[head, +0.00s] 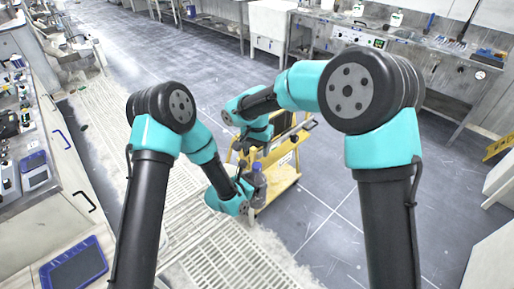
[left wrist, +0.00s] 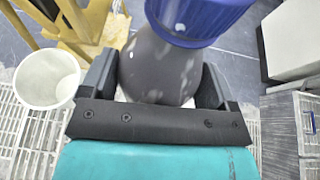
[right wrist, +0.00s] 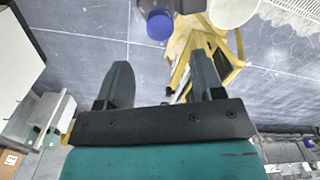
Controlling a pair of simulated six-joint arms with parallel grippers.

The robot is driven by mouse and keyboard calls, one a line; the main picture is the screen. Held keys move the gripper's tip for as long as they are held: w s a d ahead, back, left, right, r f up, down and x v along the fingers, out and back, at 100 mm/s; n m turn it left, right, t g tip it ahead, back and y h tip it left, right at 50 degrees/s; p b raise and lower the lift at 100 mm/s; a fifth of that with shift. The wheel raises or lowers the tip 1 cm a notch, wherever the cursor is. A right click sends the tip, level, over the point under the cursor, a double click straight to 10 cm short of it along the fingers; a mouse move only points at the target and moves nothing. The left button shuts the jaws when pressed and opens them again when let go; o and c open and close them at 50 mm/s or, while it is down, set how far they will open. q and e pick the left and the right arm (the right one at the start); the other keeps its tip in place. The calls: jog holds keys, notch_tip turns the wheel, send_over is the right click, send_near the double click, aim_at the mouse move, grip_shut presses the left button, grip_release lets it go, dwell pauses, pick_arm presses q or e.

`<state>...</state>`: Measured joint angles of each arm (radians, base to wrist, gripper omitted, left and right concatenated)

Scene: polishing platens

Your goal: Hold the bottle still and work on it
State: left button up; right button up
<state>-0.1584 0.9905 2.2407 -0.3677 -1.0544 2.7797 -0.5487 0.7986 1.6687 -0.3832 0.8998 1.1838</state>
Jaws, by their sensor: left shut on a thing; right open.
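The bottle (head: 258,184) has a dark grey body and a blue cap, and it stands beside the yellow cart in the head view. In the left wrist view the bottle (left wrist: 158,65) sits between the fingers of my left gripper (left wrist: 158,88), which is shut on its body below the cap. In the right wrist view the blue cap of the bottle (right wrist: 160,25) shows at the top, beyond the fingers. My right gripper (right wrist: 162,85) is open and empty, apart from the bottle. In the head view it is above and behind the bottle.
A white cup (left wrist: 48,78) stands close to the left of the bottle in the left wrist view; it also shows in the right wrist view (right wrist: 232,10). A yellow cart (head: 284,176) is beside my grippers. Open grey floor (head: 330,225) lies to the right.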

aim_at(257, 165)
jog(key=shift+f, duration=0.1)
jog(key=shift+f, duration=3.95)
jog(key=c, duration=0.9)
jog(key=o, duration=1)
jog(key=shift+r, duration=0.1)
jog(key=shift+r, duration=2.15)
jog(key=shift+c, duration=0.5)
